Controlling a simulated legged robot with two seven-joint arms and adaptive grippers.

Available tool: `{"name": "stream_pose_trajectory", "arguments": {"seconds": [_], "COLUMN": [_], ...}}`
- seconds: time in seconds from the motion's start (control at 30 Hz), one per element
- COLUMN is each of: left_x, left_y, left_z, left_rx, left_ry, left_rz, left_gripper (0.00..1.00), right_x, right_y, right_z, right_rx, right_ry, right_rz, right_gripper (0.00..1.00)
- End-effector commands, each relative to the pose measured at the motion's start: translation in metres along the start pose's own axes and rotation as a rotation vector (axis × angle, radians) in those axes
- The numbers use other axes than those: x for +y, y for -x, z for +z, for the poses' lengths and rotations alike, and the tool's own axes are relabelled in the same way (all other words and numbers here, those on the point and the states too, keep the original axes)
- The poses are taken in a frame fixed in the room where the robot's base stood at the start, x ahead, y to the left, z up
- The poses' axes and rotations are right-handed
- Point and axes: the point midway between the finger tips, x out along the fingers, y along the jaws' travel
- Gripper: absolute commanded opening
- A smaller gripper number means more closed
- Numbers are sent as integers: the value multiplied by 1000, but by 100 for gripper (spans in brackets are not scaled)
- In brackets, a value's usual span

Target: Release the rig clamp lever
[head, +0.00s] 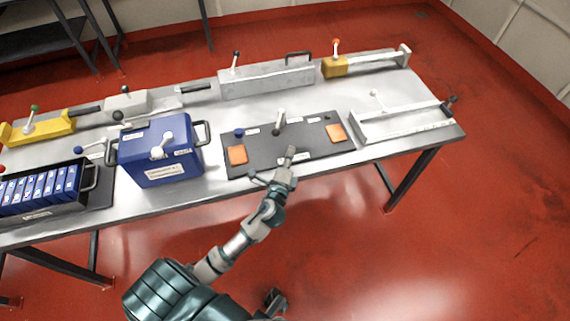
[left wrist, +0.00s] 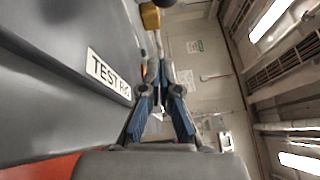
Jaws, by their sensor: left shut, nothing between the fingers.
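The test rig is a dark flat board (head: 262,152) on the table with two orange pads. The lever (head: 281,116) stands upright near the board's back middle, with a pale handle on a dark base. My left gripper (head: 290,152) is shut and empty over the board's front part, on the near side of the lever and apart from it. In the left wrist view its blue-padded fingers (left wrist: 160,80) point away beside a dark surface with a TEST RIG label (left wrist: 108,74). A dark part of mine at the bottom of the head view may be the right gripper (head: 275,301).
A blue box (head: 160,165) with a lever and handles stands left of the board. A pale frame (head: 405,128) lies to the right.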

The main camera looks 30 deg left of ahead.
Motion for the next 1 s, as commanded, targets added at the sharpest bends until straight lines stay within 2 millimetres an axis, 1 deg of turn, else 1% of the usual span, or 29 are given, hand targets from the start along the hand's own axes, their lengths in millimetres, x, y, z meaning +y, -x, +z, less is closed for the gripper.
{"name": "stream_pose_trajectory", "arguments": {"seconds": [0.03, 0.1, 0.13, 0.2, 0.3, 0.4, 0.57, 0.87, 1.0], "left_x": [0, 0, 0, 1, 1, 1, 1, 0, 1], "left_y": [-12, -25, -29, -29, -31, -33, -34, -34, -39], "left_z": [0, 0, 3, 17, 29, 37, 40, 39, 41], "left_rx": [-1, -1, -2, -1, 0, 1, 1, 2, 19], "left_ry": [-3, -2, -2, -3, 0, 1, 2, 1, 1], "left_rz": [-3, -2, -2, -1, -1, 0, 1, 0, -4], "left_gripper": [0, 0, 0, 0, 0, 0, 0, 0, 0], "right_x": [0, 0, 0, 0, 0, 0, 0, -1, -1], "right_y": [-2, -3, -3, -2, -2, -2, -2, -2, -1], "right_z": [-1, -5, -8, -10, -12, -13, -13, -12, -10], "right_rx": [6, 27, 38, 46, 49, 50, 50, 48, 39], "right_ry": [0, 1, 1, 2, 3, 3, 4, 4, 4], "right_rz": [0, -1, -1, -1, 0, 0, -1, -1, -1], "right_gripper": [40, 40, 40, 40, 40, 40, 40, 40, 40]}}
